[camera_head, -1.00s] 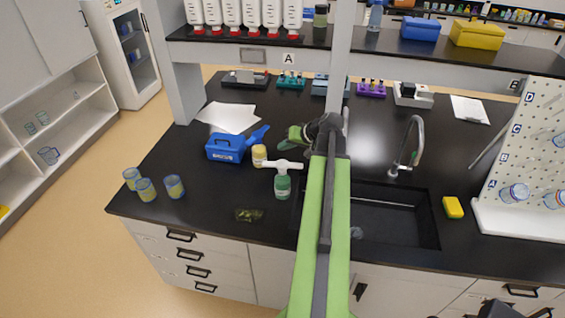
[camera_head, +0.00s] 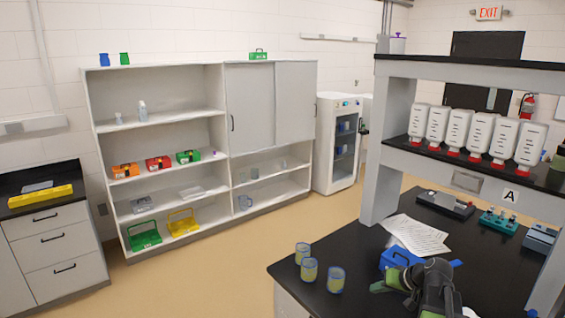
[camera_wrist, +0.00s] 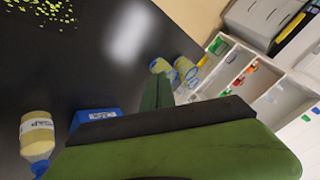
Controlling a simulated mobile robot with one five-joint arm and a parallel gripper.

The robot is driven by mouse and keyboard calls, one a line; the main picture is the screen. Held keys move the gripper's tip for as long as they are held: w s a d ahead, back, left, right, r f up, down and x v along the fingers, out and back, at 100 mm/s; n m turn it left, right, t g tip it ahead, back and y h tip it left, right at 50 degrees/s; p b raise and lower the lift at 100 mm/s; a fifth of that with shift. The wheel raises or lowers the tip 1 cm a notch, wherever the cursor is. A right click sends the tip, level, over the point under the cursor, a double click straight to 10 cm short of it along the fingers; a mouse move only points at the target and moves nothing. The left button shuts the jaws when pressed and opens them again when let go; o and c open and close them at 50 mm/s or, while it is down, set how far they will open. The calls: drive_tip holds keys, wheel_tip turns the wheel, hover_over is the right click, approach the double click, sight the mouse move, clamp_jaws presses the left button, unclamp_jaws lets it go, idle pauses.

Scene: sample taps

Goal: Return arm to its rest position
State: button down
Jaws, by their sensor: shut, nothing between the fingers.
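My arm shows at the lower right of the head view, over the black bench (camera_head: 345,250). My gripper (camera_head: 388,284) has green fingers and is beside the blue box (camera_head: 402,257), partly hiding it. In the wrist view the narrow green fingers (camera_wrist: 158,92) are shut and hold nothing. The blue box (camera_wrist: 97,114) shows there just left of the gripper.
Three jars with yellowish contents (camera_head: 309,270) stand near the bench's left corner. Papers (camera_head: 415,235) lie behind the blue box. A yellowish bottle with a blue cap (camera_wrist: 37,135) is close to my gripper. Bench uprights (camera_head: 385,150) stand behind; the floor (camera_head: 230,270) at left is clear.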

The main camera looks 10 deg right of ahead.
drive_tip(key=a+f+n+g+b, duration=0.1)
drive_tip(key=a+f, duration=0.2)
drive_tip(key=a, duration=0.4)
drive_tip(key=a+f+n+g+b, duration=0.2)
drive_tip(key=a+f, duration=0.1)
drive_tip(key=a, duration=0.5)
drive_tip(key=s+a+f+n+g+h+b, duration=0.1)
drive_tip(key=s+a+f, duration=0.2)
drive_tip(key=a, duration=0.3)
drive_tip(key=s+a+f+n+g+h+b, duration=0.1)
drive_tip(key=s+a+f+g+b, duration=0.15)
drive_tip(key=a+f, duration=0.2)
drive_tip(key=s+d+m+h+p, duration=0.1)
drive_tip(key=s+d+m+h, duration=0.1)
drive_tip(key=s+d, duration=0.1)
drive_tip(key=shift+s+d+r+m+g, duration=0.3)
drive_tip(key=shift+s+d+m+g, duration=0.1)
drive_tip(key=shift+s, duration=0.5)
